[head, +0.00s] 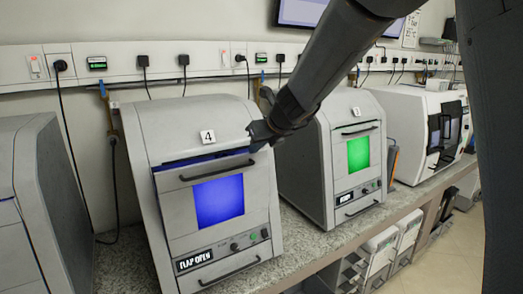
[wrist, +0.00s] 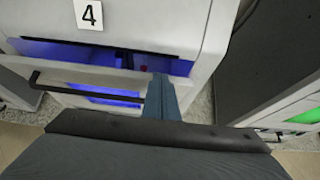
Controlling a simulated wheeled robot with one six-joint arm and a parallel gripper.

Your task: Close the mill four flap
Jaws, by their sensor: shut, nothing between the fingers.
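Mill four (head: 150,130) is a grey box with a "4" label, and its display (head: 195,260) reads "FLAP OPEN". Its flap (head: 172,215), with a blue-lit window (head: 218,200) and a dark bar handle (head: 217,169), stands slightly ajar at the top. In the wrist view a blue-lit gap shows between the housing (wrist: 190,25) and the flap's top edge (wrist: 75,70). My gripper (head: 258,137) is shut and empty at the flap's upper right corner. In the wrist view its fingers (wrist: 161,85) overlap the flap's edge; I cannot tell whether they touch it.
A similar mill (head: 318,150) with a green window stands to the right, its flap apparently shut. Another grey machine (head: 50,190) is close on the left. A white machine (head: 410,120) stands farther right. The speckled counter (head: 300,245) is bare in front of the mills.

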